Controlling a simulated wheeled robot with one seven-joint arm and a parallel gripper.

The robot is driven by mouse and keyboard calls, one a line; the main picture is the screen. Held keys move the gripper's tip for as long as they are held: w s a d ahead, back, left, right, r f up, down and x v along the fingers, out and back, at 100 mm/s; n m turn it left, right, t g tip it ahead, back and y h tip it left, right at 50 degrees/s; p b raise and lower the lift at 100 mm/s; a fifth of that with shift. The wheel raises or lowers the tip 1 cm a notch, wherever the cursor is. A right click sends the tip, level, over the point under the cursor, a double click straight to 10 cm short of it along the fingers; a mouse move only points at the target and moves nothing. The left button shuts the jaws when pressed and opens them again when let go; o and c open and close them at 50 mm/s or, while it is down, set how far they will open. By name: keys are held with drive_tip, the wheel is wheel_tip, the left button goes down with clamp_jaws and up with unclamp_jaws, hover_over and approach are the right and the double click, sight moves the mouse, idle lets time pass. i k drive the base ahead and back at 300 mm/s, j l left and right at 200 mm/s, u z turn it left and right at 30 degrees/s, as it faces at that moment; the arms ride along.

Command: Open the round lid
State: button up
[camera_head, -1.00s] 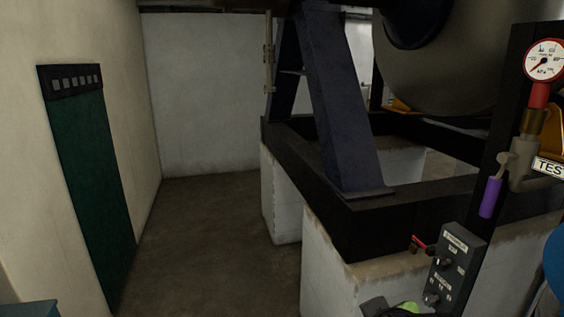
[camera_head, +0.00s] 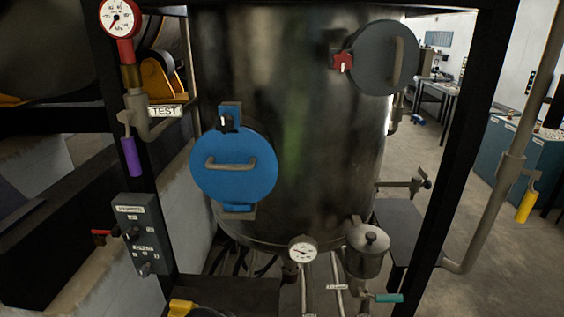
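A metal tank (camera_head: 300,110) fills the middle of the head view. A blue round lid (camera_head: 235,180) with a horizontal bar handle sits flat against its left front. A black latch (camera_head: 225,122) is at the lid's top edge, and a blue bracket is at its bottom. A dark grey round lid (camera_head: 378,62) with an upright handle is higher on the right, with a red knob (camera_head: 342,62) at its left edge. Both lids look shut. A small metal pot (camera_head: 367,255) with a knobbed round cover stands below right. My gripper is not in view.
Black frame posts stand left and right of the tank. A pressure gauge (camera_head: 120,17), purple-handled valve (camera_head: 132,156) and control box (camera_head: 140,235) are at left. A yellow-handled valve (camera_head: 525,206) is on the right pipe. Open floor (camera_head: 470,285) shows at right.

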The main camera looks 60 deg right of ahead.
sight(239, 168)
drive_tip(key=z, duration=1.7)
